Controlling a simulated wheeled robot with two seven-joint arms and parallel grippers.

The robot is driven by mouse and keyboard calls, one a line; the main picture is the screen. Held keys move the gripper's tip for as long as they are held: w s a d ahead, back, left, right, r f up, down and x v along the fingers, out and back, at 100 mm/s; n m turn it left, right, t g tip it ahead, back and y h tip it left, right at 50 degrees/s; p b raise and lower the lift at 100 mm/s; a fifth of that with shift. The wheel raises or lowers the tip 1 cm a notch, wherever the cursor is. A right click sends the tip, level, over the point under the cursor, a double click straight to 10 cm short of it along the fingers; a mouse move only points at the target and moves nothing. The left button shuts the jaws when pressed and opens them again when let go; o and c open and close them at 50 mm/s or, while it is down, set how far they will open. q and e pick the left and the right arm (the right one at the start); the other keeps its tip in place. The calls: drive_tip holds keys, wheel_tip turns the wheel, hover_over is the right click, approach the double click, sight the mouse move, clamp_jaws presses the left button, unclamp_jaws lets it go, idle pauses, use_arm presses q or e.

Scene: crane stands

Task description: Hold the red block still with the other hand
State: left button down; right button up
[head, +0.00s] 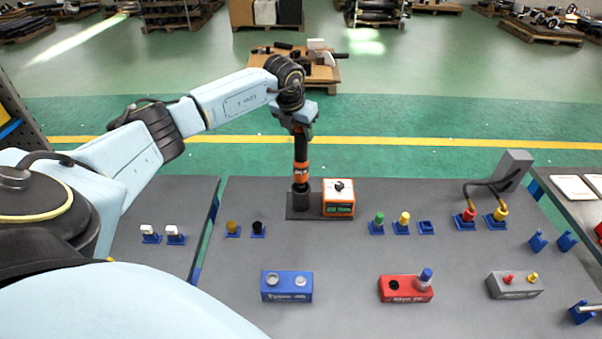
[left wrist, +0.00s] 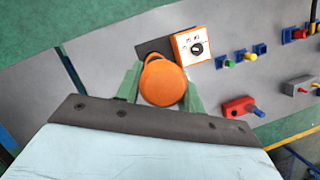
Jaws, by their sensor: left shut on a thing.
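The red block (head: 405,289) lies on the grey table, right of centre in the head view. It has a dark hole at its left and a blue-topped clear piece (head: 426,276) standing at its right. It also shows in the left wrist view (left wrist: 238,107). My left gripper (head: 300,124) is well behind and left of the block. It is shut on an upright orange-and-black tool (head: 301,150), whose orange top (left wrist: 163,83) sits between the green fingers. The tool's lower end meets a dark holder (head: 300,197); I cannot tell how deep it sits. My right gripper is out of view.
An orange-and-white box with a knob (head: 339,198) stands beside the holder. A blue block (head: 287,286) lies left of the red block and a grey block (head: 515,285) right of it. Small blue holders with coloured pieces (head: 403,223) line the back. The table between them is clear.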

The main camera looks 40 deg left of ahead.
use_arm(q)
drive_tip(key=shift+r+p, duration=1.45)
drive_tip(key=shift+r, duration=0.9)
idle(1.1)
